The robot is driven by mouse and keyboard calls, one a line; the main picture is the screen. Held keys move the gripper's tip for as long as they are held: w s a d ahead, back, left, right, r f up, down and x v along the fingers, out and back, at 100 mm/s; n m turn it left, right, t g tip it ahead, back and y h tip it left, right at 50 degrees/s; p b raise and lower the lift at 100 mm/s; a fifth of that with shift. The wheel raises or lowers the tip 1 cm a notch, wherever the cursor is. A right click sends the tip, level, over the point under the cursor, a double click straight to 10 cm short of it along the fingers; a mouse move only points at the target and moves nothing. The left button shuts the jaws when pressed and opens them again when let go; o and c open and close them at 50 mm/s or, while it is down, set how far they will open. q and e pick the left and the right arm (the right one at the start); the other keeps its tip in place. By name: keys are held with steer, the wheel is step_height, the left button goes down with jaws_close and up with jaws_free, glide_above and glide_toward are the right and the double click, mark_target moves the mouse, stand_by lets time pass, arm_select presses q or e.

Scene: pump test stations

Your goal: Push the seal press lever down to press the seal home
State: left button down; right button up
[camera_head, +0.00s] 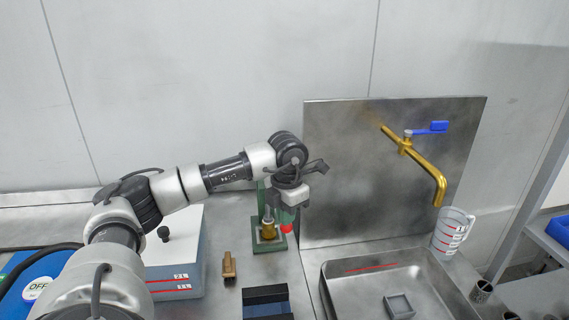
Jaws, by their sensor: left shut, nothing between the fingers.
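The seal press (256,232) is a green stand on the worktop in the middle of the view, with a brass cylinder (267,229) on its base. The red knob (286,229) of its lever shows low at the right of the stand. My left gripper (291,200) is shut and empty, in front of the upper press and just above the red knob. It hides the rest of the lever, and I cannot tell whether it touches it. My right gripper is not in view.
A steel sink (338,270) lies to the right, below a brass tap (424,172) with a blue handle. A measuring jug (450,236) stands beyond it. A grey-white box (181,276) stands left.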

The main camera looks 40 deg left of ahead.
arm_select(q)
step_height(320, 180, up, 2)
steer(key=shift+s+d+r+p, duration=0.15)
steer(key=shift+r+p, duration=0.1)
steer(key=shift+p, duration=0.3)
step_height(320, 180, up, 6)
steer(key=a+p, duration=0.1)
steer(key=p, duration=0.3)
steer(key=shift+w, duration=0.45)
steer(key=shift+p, duration=0.3)
steer(key=shift+w+a+r+p, duration=0.35)
steer(key=shift+a+r+p, duration=0.15)
steer(key=shift+r+p, duration=0.2)
steer(key=shift+w+a+r+p, duration=0.45)
steer(key=shift+r+p, duration=0.1)
steer(key=shift+r, duration=0.25)
steer(key=shift+w+a+r+p, duration=0.3)
steer(key=shift+a+r+p, duration=0.2)
steer(key=shift+r+p, duration=0.2)
steer(key=shift+r, duration=0.15)
